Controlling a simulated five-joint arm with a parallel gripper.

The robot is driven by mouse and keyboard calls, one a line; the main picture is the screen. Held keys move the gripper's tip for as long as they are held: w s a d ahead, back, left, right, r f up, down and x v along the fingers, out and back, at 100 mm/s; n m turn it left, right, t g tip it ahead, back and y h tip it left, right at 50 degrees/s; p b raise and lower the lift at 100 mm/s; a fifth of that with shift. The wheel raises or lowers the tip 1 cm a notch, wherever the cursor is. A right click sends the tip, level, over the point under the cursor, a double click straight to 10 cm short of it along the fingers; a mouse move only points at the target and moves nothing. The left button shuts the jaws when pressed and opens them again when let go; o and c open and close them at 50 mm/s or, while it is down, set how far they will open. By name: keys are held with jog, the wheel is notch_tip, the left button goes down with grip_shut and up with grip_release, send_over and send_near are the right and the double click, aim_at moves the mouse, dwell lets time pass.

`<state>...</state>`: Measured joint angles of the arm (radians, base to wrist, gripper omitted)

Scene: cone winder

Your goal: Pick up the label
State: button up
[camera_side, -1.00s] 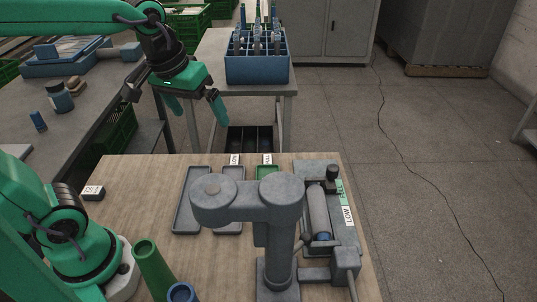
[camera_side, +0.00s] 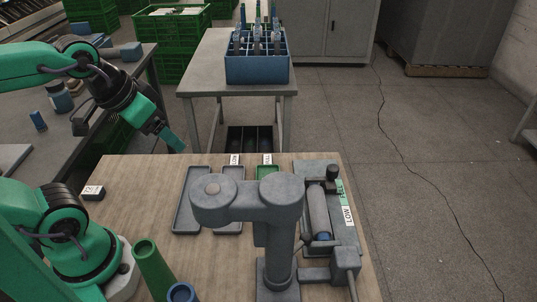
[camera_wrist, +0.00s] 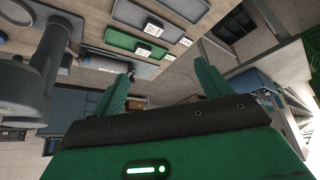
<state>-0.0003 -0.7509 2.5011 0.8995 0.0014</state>
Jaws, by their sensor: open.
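My gripper (camera_side: 168,136) hangs in the air past the far left part of the wooden work table (camera_side: 130,215), tilted down to the right. In the wrist view its two green fingers (camera_wrist: 165,80) are spread apart with nothing between them. A small dark block with a white printed label (camera_side: 93,192) lies on the table's left side, apart from the gripper. Another LOW tag (camera_side: 349,215) is on the winder's right. I cannot tell which one the task means.
Grey trays (camera_side: 190,205) and a green tray (camera_side: 268,170) lie at the table's back. A grey post (camera_side: 283,235) stands in front of them. A green cone (camera_side: 152,268) and a blue ring-shaped piece (camera_side: 182,292) are at the front. The table's left-middle is clear.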

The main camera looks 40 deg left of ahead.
jog(key=shift+w, duration=0.1)
jog(key=w+d+f+m+g, duration=0.3)
jog(key=w+m, duration=0.2)
jog(key=w, duration=0.7)
jog(key=w+d+f+m+g, duration=0.1)
jog(key=w+f, duration=0.2)
jog(key=f, duration=0.1)
jog(key=w+d+f+m, duration=0.1)
jog(key=w+d+f, duration=0.1)
jog(key=w+f, duration=0.1)
jog(key=w+d+f+m+g, duration=0.1)
jog(key=w+f, duration=0.2)
jog(key=f, duration=0.2)
jog(key=shift+d+m+g, duration=0.3)
jog(key=shift+d+m, duration=0.1)
jog(key=shift+d+f, duration=0.1)
jog(key=shift+f, duration=0.25)
jog(key=shift+f, duration=0.1)
jog(key=shift+f, duration=1.2)
jog(key=shift+f, duration=0.1)
